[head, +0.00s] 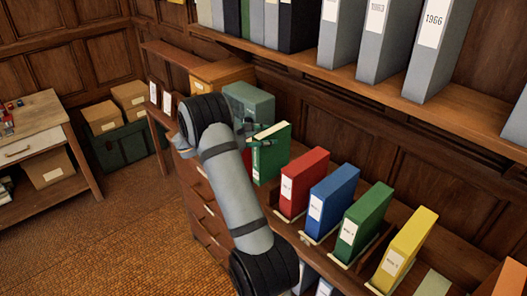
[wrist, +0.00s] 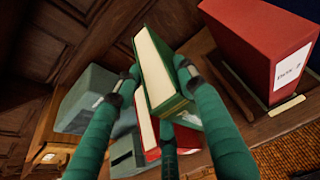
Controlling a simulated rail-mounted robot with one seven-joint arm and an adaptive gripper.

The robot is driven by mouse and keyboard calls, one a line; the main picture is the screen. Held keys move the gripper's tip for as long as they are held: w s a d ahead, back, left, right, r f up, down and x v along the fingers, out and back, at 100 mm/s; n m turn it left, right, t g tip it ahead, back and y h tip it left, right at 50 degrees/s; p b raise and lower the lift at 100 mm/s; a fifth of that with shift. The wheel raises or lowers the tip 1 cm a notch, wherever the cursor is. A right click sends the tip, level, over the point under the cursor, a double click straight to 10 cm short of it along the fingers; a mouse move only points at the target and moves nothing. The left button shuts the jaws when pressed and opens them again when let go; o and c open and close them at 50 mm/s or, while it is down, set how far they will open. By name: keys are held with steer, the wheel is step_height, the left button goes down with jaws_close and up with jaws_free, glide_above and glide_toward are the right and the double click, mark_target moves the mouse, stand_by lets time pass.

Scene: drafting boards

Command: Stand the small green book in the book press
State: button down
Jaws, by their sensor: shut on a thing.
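The small green book (head: 271,154) is upright in the head view, its cream page edge on top. In the wrist view the green book (wrist: 178,82) is tilted and fills the space between the teal fingers of my gripper (wrist: 158,74). My gripper (head: 256,135) is shut on it. A grey-green box-like thing (head: 249,101) stands just behind the book; a grey-green block (wrist: 85,97) also shows in the wrist view. I cannot tell whether it is the book press. My arm and the book hide part of that area.
A red binder (head: 304,181) stands right of the held book, followed by blue (head: 332,199), green (head: 363,221) and yellow (head: 405,248) binders in a row. A shelf (head: 390,88) with grey binders overhangs behind. In the wrist view a red book (wrist: 149,138) lies beyond the green one.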

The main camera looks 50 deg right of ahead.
step_height(320, 180, up, 16)
steer(key=p, duration=1.2)
